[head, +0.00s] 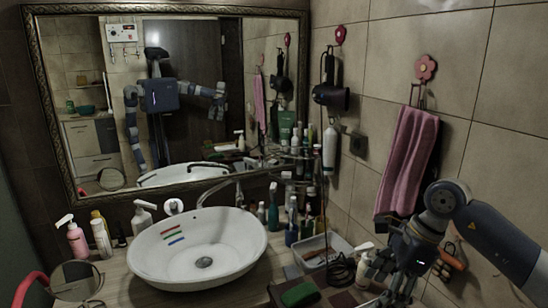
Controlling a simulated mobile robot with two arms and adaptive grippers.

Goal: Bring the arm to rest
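My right arm comes in from the right edge, and its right gripper (388,284) points down over the counter's right end, in front of the tiled wall. Its dark fingers look apart, and I see nothing held between them. A white pump bottle (364,268) stands just left of the fingers; whether they touch cannot be told. My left gripper is not directly in view. The mirror (215,70) shows a small reflection of me with one arm hanging and the other bent out sideways.
A white basin (150,262) with three coloured stripes stands on the counter. Several bottles (272,207) crowd behind it. A white tray (320,252) and a green sponge (299,294) lie between basin and gripper. A pink towel (408,160) hangs above the gripper.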

